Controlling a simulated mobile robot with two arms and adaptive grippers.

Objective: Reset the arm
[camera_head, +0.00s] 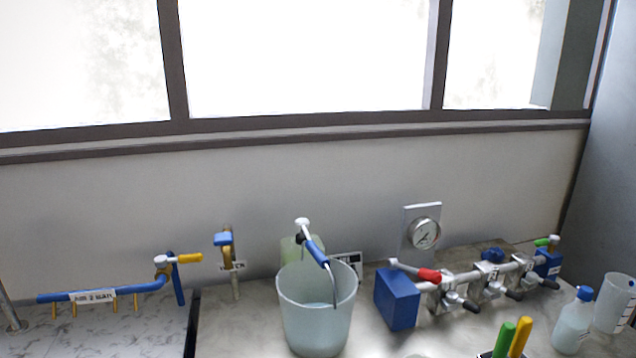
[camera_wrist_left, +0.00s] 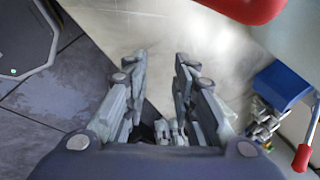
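My left gripper (camera_wrist_left: 160,75) shows in the left wrist view with its two fingers apart. It is open and nothing is between the fingertips. It points over a pale surface edge above the grey tiled floor. Neither arm and neither gripper shows in the head view. My right gripper is in neither view.
A bucket (camera_head: 315,315) stands mid-counter, with a blue-white handle (camera_head: 314,250) by its rim. Right of it are a blue block (camera_head: 397,300), valved pipework, a gauge (camera_head: 424,233), a bottle (camera_head: 573,322) and a beaker (camera_head: 613,303). A blue pipe (camera_head: 130,288) runs at left. A red object (camera_wrist_left: 245,8) is near the left gripper.

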